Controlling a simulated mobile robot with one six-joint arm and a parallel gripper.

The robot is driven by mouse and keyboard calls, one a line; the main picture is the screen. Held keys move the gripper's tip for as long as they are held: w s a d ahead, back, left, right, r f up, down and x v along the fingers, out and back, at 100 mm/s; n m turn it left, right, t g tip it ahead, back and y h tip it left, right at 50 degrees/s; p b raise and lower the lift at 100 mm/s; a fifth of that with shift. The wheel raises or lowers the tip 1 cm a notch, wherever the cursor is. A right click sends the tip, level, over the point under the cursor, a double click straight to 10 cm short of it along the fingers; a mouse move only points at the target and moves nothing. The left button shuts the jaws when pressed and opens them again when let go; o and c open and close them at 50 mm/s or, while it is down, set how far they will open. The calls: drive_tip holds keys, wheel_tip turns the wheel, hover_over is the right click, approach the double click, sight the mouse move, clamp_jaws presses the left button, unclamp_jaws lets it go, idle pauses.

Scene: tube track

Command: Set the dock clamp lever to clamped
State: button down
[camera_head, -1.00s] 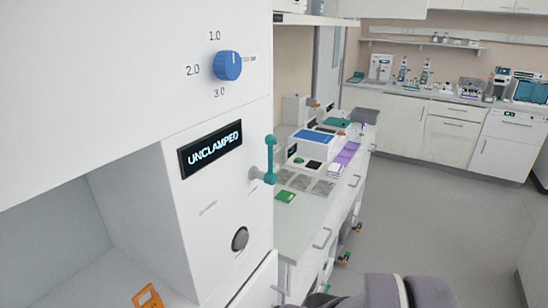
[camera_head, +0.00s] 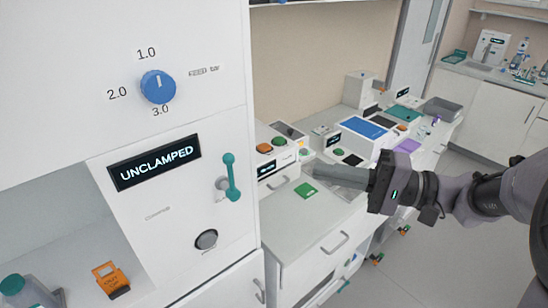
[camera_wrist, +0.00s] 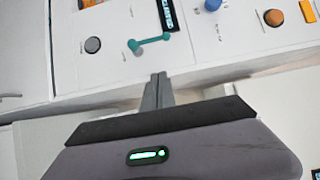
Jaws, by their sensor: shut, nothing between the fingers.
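The dock clamp lever (camera_head: 231,178) is a teal handle on a pale pivot, on the white cabinet front. It stands roughly upright, its ball end at the top. The display (camera_head: 155,162) left of it reads UNCLAMPED. In the wrist view the lever (camera_wrist: 150,43) lies beyond my fingertips, and the display (camera_wrist: 167,14) is partly cut off. My gripper (camera_head: 318,166) is shut and empty, to the right of the lever and apart from it. Its closed fingers (camera_wrist: 158,77) point toward the cabinet front in the wrist view.
A blue knob (camera_head: 158,86) marked 1.0 to 3.0 is above the display. A dark round button (camera_head: 206,239) is below the lever. An orange tagged item (camera_head: 110,279) sits in the open bay at lower left. A bench with devices (camera_head: 372,128) runs behind my arm.

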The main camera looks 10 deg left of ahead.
approach(231, 173)
drive_tip(key=w+a, duration=0.4)
drive_tip(key=w, duration=0.1)
drive_tip(key=shift+s+a+f, duration=0.1)
drive_tip(key=shift+s+a, duration=1.05)
drive_tip(key=shift+s, duration=0.05)
drive_tip(key=shift+s+a+n+h+b, duration=0.2)
drive_tip(key=shift+s+n+h+b, duration=0.2)
drive_tip(key=shift+n+b, duration=0.35)
drive_tip(key=b, duration=0.1)
drive_tip(key=s+a+n+h+b, duration=0.1)
drive_tip(key=shift+r+n+b, duration=0.2)
drive_tip(key=shift+n+b, duration=0.05)
drive_tip(key=shift+b, duration=0.1)
drive_tip(key=s+a+f+n+t+h+b, duration=0.2)
drive_tip(key=s+a+n+t+h+b, duration=0.2)
drive_tip(key=b, duration=0.5)
drive_tip(key=shift+s+a+f+n+t+h, duration=0.15)
drive_tip(key=shift+s+f+n+t+h, duration=0.3)
drive_tip(key=shift+n+h, duration=1.2)
drive_tip(key=shift+s+n+y, duration=0.15)
drive_tip(key=shift+n+y, duration=0.1)
